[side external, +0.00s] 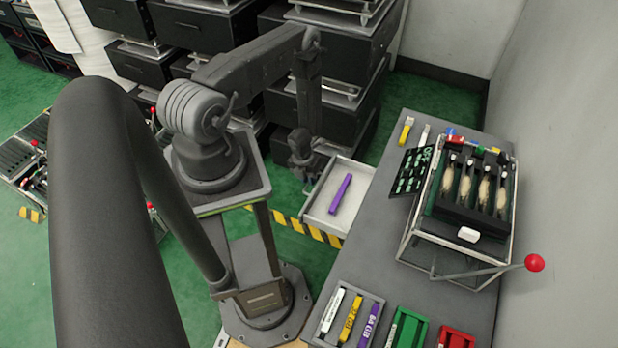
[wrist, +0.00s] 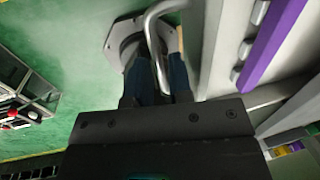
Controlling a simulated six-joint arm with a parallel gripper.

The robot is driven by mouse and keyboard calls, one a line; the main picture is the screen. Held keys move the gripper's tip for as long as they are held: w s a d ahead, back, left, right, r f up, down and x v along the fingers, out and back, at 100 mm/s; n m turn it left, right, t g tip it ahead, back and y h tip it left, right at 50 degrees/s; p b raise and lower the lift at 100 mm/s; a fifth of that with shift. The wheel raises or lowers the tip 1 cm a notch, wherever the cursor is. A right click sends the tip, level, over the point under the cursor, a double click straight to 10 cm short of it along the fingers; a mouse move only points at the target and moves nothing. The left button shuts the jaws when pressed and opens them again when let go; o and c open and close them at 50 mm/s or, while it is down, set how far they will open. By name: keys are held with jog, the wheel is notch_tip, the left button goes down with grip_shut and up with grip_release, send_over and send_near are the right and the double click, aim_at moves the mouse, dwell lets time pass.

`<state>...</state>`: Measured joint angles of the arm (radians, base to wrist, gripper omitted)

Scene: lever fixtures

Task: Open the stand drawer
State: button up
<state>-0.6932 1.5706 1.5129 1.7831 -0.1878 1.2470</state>
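The stand drawer (side external: 322,212) is a shallow white tray. In the side view it is pulled out beside the grey table, and a purple stick (side external: 340,194) lies in it. The purple stick shows at the upper right in the wrist view (wrist: 270,42). My gripper (side external: 300,160) is at the drawer's far left end. In the wrist view a curved metal handle (wrist: 152,22) runs between the dark fingers of my gripper (wrist: 160,82), which look closed about it. The exact contact is partly hidden.
The grey table (side external: 385,245) is right of the drawer. It holds a rack fixture with a red-knobbed lever (side external: 534,263), a tray of labelled sticks (side external: 347,315), and green (side external: 408,328) and red bins. Black drawer cabinets (side external: 335,110) stand behind my gripper. Green floor shows left of the drawer.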

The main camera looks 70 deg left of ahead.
notch_tip(320, 180, up, 14)
jog(key=s+a, duration=0.1)
jog(key=shift+s+a+f, duration=0.2)
jog(key=shift+s+a, duration=0.2)
dwell(0.6)
jog(key=w+a+r+n+t+y, duration=0.1)
jog(key=w+r+n+y, duration=0.1)
jog(key=w+r+n, duration=0.3)
jog(key=w+a+r+t+y, duration=0.1)
jog(key=w+r+y, duration=0.15)
jog(key=r, duration=0.55)
jog(key=w+d+r+n+y, duration=0.1)
jog(key=w+d+r+n, duration=0.2)
jog(key=r, duration=0.5)
jog(key=w+d+r+n+y, duration=0.1)
jog(key=d+r+n+y, duration=0.1)
jog(key=r+n, duration=0.4)
jog(key=s+d+r+n+t+h, duration=0.1)
jog(key=s+d+r+n+h, duration=0.2)
jog(key=s+d+r+n, duration=0.3)
jog(key=s+d+r+n+t+h, duration=0.1)
jog(key=s+d+r+n+h, duration=0.2)
jog(key=d, duration=1.3)
jog(key=s+r+n, duration=0.3)
jog(key=s+r, duration=0.3)
jog(key=r, duration=0.3)
jog(key=shift+s+d+r+n, duration=0.2)
jog(key=shift+s+d+n, duration=0.05)
jog(key=shift+d+n, duration=0.15)
